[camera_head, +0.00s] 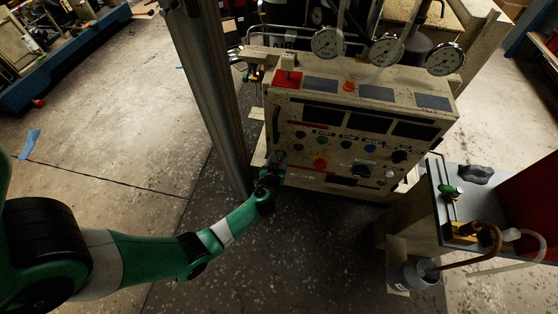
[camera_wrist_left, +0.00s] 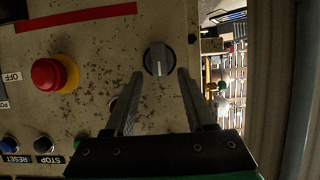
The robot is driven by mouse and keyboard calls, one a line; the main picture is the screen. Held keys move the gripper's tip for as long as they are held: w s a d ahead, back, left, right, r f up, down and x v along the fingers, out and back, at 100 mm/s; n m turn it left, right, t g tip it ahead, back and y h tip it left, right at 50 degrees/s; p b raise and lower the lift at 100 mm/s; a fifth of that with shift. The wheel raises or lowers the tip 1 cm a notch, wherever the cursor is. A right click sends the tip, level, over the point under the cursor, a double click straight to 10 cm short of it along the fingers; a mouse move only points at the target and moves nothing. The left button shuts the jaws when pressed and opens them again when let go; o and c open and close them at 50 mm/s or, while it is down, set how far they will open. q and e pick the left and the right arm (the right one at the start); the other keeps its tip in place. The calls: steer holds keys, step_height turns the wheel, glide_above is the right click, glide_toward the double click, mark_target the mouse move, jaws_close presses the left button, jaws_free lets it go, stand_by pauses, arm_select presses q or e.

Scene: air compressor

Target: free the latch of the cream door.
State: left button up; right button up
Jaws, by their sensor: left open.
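The cream door (camera_head: 335,122) is the worn front panel of the control cabinet. It fills much of the left wrist view (camera_wrist_left: 110,38). A round grey turn latch (camera_wrist_left: 158,59) with a raised bar sits near the panel's edge; the bar runs roughly up and down in that view. My left gripper (camera_head: 278,161) is at the lower left of the panel in the head view. In the left wrist view its open fingers (camera_wrist_left: 160,74) point at the latch, one tip to each side just below it. Contact cannot be told. My right gripper is not in view.
A red mushroom button (camera_wrist_left: 48,74) on a yellow collar and blue and black buttons share the panel. A metal post (camera_head: 208,90) stands left of the cabinet, close to my left arm. A bench with hoses (camera_head: 440,205) stands at the right.

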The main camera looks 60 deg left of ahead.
arm_select(q)
steer(key=shift+w+a+f, duration=0.2)
steer(key=shift+w+a, duration=0.05)
steer(key=shift+a, duration=0.1)
jaws_close()
steer(key=shift+d, duration=0.1)
stand_by(0.3)
steer(key=shift+w+d+m+g+y, duration=0.1)
steer(key=shift+w+m+g+y, duration=0.15)
steer(key=shift+m, duration=0.25)
steer(key=shift+d+m+g+y, duration=0.1)
steer(key=shift+m+g+y, duration=0.05)
steer(key=shift+m+g, duration=0.3)
steer(key=shift+w+d+f+m+g+y, duration=0.15)
steer(key=shift+m+g+y, duration=0.2)
steer(key=shift+m, duration=0.4)
steer(key=shift+w+d+f+m+g+y, duration=0.15)
steer(key=shift+m+g+y, duration=0.15)
steer(key=shift+m, duration=0.4)
steer(key=shift+a, duration=0.1)
